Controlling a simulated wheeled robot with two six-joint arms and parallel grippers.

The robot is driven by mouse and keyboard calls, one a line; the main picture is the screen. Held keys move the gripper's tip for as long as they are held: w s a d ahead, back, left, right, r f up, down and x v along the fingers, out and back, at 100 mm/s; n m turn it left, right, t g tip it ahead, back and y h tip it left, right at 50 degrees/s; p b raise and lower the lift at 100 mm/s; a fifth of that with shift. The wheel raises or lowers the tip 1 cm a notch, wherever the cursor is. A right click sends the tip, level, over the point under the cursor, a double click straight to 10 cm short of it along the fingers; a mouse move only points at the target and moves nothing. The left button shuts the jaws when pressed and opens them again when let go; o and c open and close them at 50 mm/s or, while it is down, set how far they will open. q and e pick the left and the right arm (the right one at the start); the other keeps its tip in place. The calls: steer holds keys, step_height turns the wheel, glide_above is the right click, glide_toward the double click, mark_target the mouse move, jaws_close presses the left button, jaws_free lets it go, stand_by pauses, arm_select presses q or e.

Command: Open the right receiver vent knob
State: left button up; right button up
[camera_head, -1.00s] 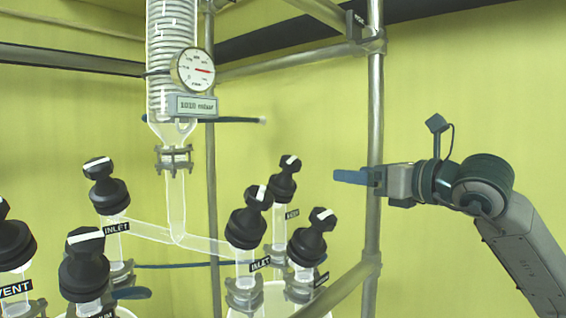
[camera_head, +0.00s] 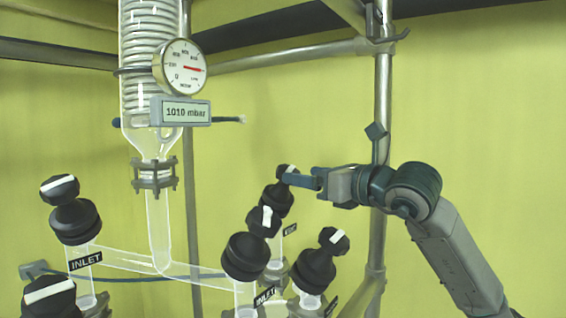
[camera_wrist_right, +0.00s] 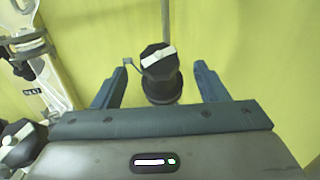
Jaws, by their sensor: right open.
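In the head view, a black knob with a white bar (camera_head: 287,172) stands on the back valve of the right-hand group. Its small label (camera_head: 290,229) is too small to read surely. My right gripper (camera_head: 303,180) is at this knob, coming from the right, and partly covers it. In the right wrist view the open fingers (camera_wrist_right: 157,70) stand on either side of a black knob (camera_wrist_right: 156,61), with visible gaps on both sides. Its white bar lies nearly crosswise, slightly tilted. I cannot tell the fingers' depth relative to the knob. My left gripper is not in view.
Close by stand an inlet valve knob (camera_head: 248,250) and another black knob (camera_head: 322,262). A glass condenser with a gauge (camera_head: 180,67) and a 1010 mbar display (camera_head: 181,112) hangs at left. A metal post (camera_head: 383,110) stands behind my right arm.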

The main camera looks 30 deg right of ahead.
mark_target(280, 174)
steer(key=p+x, duration=0.3)
steer(key=x, duration=0.2)
steer(key=shift+w+a+r, duration=0.1)
steer(key=shift+w+a, duration=0.05)
steer(key=shift+w, duration=0.2)
steer(key=shift+w+a+p, duration=0.1)
steer(key=shift+w+p, duration=0.35)
steer(key=shift+w, duration=0.1)
steer(key=shift+w+a+f, duration=0.1)
steer(key=shift+w+f, duration=0.1)
steer(key=shift+w, duration=0.1)
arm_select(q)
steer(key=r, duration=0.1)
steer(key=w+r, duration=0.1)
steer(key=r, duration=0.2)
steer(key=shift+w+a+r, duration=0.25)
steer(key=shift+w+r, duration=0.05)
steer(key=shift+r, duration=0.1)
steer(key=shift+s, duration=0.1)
arm_select(e)
steer(key=shift+s, duration=0.1)
steer(key=shift+c, duration=0.5)
